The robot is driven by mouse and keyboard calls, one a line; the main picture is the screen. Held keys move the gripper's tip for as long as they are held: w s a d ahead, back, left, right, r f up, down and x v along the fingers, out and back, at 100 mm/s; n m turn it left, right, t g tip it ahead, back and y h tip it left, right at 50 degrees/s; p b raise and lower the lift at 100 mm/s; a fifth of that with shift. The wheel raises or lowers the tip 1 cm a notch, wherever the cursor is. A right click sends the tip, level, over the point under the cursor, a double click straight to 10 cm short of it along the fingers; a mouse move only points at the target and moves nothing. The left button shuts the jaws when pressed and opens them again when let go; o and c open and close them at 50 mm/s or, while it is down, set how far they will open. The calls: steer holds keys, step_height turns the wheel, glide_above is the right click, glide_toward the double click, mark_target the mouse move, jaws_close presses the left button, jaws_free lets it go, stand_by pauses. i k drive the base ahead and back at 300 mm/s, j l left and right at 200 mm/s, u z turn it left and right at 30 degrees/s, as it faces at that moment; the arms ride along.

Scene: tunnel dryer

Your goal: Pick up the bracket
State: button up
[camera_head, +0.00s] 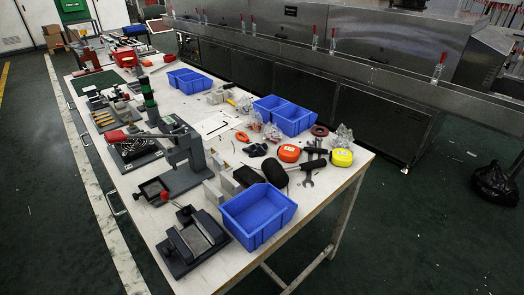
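I cannot tell for certain which piece is the bracket. Pale grey block-like parts (216,192) stand on the workbench (325,192) just left of the front blue bin (258,213). More small grey parts (215,97) lie near the middle of the bench. A dark grey stand with an upright post (190,150) and a low dark fixture (193,243) stand at the near left. My gripper is not in view.
Orange (289,153) and yellow (341,157) tape measures and tools crowd the right side. A steel machine (380,120) runs behind the bench. Green floor (420,240) is open at front right.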

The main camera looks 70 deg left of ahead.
mark_target(210, 152)
steer(key=i+l, duration=0.1)
steer(key=i, duration=0.3)
steer(key=i+l+u, duration=0.15)
steer(key=i, duration=0.3)
steer(key=i+j+u, duration=0.1)
steer(key=i+u, duration=0.8)
steer(key=i+l+u, duration=0.15)
steer(key=u, duration=0.35)
steer(key=i+j+u, duration=0.1)
steer(key=u, duration=0.35)
steer(key=i+u, duration=0.3)
steer(key=u, duration=0.15)
steer(key=i+u, duration=0.2)
steer(key=u, duration=0.25)
steer(key=i+l+u, duration=0.15)
steer(key=u, duration=0.25)
steer(key=i+l+u, duration=0.2)
steer(key=u, duration=0.25)
